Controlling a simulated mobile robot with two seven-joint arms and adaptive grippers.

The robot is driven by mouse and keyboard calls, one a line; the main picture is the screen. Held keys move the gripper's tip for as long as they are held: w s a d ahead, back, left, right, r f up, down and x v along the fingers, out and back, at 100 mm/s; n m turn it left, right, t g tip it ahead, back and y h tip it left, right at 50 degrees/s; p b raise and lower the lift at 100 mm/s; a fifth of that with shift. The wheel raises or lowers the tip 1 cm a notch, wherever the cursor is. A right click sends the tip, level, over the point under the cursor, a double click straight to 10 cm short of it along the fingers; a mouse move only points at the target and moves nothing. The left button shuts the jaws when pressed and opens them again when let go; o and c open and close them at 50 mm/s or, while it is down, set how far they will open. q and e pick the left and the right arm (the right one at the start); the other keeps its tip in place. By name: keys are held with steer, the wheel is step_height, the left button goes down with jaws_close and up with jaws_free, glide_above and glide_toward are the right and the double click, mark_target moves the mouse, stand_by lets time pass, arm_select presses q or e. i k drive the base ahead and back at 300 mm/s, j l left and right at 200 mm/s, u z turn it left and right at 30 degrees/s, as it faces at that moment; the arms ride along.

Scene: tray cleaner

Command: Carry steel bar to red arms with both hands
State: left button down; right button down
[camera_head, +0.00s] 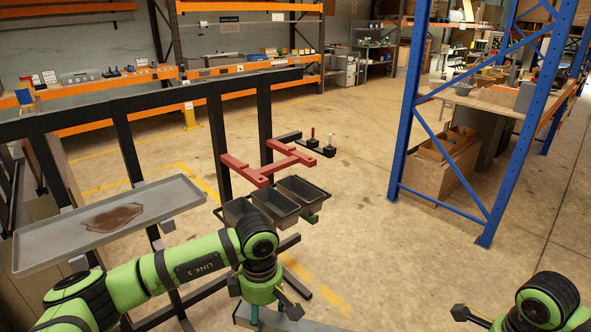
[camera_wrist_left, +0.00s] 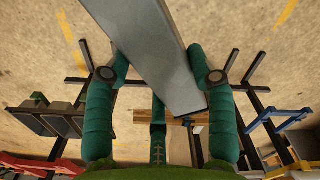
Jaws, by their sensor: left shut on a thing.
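The steel bar (camera_wrist_left: 160,50) is a flat grey bar. It runs from the top edge of the left wrist view to an end between the green fingers of my left gripper (camera_wrist_left: 158,65). My left gripper (camera_head: 256,316) is shut on it, and a short piece of the bar (camera_head: 312,326) shows at the bottom edge of the head view. The red arms (camera_head: 262,172) stick out from the black frame, beyond and above my left gripper. The bar is apart from them. My right arm shows at the bottom right, but its fingers are out of frame.
Dark grey bins (camera_head: 275,203) sit just below the red arms. A grey tray (camera_head: 185,192) with a brown stain lies at the left on the black frame (camera_head: 215,110). A blue rack (camera_head: 404,110) stands at the right. The floor between is clear.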

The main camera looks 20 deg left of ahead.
mark_target(277, 164)
steer(key=i+z, duration=0.1)
steer(key=i, duration=0.7)
steer(key=i+l+u, duration=0.1)
steer(key=i+u, duration=0.15)
steer(key=i, duration=0.15)
steer(key=i+l+u, duration=0.15)
steer(key=i+u, duration=0.15)
steer(key=i+l+u, duration=0.1)
steer(key=i+u, duration=0.15)
steer(key=u, duration=0.2)
steer(key=i+l+u, duration=0.15)
steer(key=u, duration=0.3)
steer(key=i+l+u, duration=0.4)
steer(key=l, duration=0.15)
steer(key=l+u, duration=0.2)
steer(key=i+l, duration=0.1)
steer(key=i, duration=0.2)
steer(key=i+l, duration=0.1)
steer(key=i, duration=0.2)
